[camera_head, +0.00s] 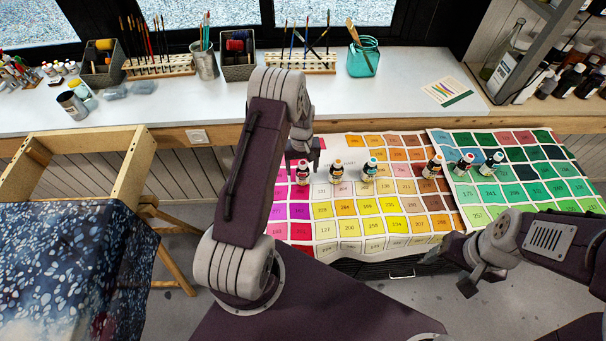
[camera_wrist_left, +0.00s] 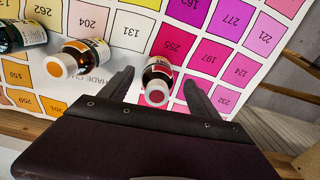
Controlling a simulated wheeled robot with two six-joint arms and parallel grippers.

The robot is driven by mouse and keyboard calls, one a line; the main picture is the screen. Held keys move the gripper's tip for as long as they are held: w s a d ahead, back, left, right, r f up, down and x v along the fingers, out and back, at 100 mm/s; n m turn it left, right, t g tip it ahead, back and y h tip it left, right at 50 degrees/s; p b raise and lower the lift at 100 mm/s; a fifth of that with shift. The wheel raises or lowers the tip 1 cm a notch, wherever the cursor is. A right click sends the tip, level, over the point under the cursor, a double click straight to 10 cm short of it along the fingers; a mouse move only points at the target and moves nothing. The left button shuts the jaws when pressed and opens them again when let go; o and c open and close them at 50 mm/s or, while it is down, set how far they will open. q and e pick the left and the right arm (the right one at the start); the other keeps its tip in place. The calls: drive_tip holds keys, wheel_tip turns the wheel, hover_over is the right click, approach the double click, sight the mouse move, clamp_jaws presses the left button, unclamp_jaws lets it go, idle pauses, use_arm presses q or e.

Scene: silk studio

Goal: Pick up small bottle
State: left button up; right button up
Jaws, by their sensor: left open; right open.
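Several small dark bottles with coloured labels stand on the colour chart. The leftmost small bottle (camera_head: 303,174), with a red cap, is just below my left gripper (camera_head: 304,152). In the left wrist view that bottle (camera_wrist_left: 157,78) lies between the two open fingers of my left gripper (camera_wrist_left: 160,86), with a gap on each side. An orange-capped bottle (camera_head: 336,173) stands to its right; it also shows in the left wrist view (camera_wrist_left: 86,56). A blue-capped bottle (camera_head: 370,170) is further right. My right gripper (camera_head: 454,268) is open and empty, near the chart's front edge.
More bottles stand on the colour chart (camera_head: 350,227), including one with an orange cap (camera_head: 432,167). Behind, the white counter (camera_head: 215,100) holds brush racks, a metal cup (camera_head: 204,62) and a teal jar (camera_head: 363,58). A wooden frame (camera_head: 133,165) stands at left.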

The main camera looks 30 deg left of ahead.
sight(303, 175)
use_arm(q)
drive_tip(key=f, duration=0.3)
drive_tip(key=f+p, duration=0.1)
drive_tip(key=f, duration=0.1)
drive_tip(key=shift+w+f, duration=0.25)
drive_tip(key=shift+f, duration=0.05)
drive_tip(key=shift+r, duration=0.1)
drive_tip(key=c, duration=1.5)
wheel_tip(303, 175, up, 10)
drive_tip(key=shift+b, duration=0.5)
drive_tip(key=shift+c, duration=0.2)
